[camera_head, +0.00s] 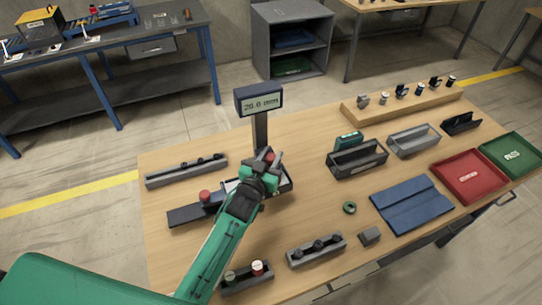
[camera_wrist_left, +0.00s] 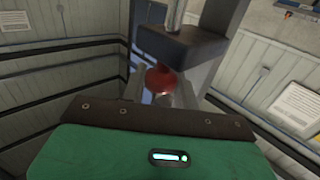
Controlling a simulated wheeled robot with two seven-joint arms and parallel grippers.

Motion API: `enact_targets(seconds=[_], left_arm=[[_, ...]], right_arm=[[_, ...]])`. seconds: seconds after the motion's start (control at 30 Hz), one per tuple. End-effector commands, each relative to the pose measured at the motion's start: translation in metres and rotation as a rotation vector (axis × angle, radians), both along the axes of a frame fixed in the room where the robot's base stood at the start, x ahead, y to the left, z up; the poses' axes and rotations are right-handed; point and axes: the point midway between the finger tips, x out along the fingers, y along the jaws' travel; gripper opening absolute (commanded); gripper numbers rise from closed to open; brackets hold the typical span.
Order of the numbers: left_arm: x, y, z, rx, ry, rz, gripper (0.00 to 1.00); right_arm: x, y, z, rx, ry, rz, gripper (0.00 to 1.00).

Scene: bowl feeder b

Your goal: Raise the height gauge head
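The height gauge stands near the table's middle. Its display (camera_head: 258,101) reads about 20.0 and sits on a dark column (camera_head: 260,132). In the left wrist view, the dark gauge head (camera_wrist_left: 185,44) has a round red knob (camera_wrist_left: 160,78) under it. The knob lies just beyond my wrist's front edge, and pale grey parts flank it. My left gripper (camera_head: 268,161) is at the gauge, in front of the column, and covers much of the head and base. Its fingers are too small and hidden to tell whether they hold the knob. My right gripper is not in view.
A dark slab with a red-topped piece (camera_head: 204,196) lies left of my left arm. Grey racks (camera_head: 186,170) and (camera_head: 316,250) stand nearby. A green ring (camera_head: 349,207), a blue mat (camera_head: 411,204), and red (camera_head: 470,176) and green (camera_head: 511,156) trays are to the right.

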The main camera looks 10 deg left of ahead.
Motion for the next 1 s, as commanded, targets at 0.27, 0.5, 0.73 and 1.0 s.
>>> enact_targets(seconds=[0.27, 0.5, 0.73, 1.0], left_arm=[[0.0, 0.0, 0.007, 0.0, -0.001, 0.0, 0.0], [0.0, 0.0, 0.039, -0.001, -0.004, 0.0, 0.0], [0.001, 0.0, 0.047, -0.001, -0.007, -0.001, 0.0], [0.001, 0.0, 0.048, -0.002, -0.01, 0.0, 0.49]], right_arm=[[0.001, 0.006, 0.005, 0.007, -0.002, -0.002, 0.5], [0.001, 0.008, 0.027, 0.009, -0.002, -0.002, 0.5], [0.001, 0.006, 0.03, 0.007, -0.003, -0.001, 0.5], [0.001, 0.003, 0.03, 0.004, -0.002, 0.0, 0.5]])
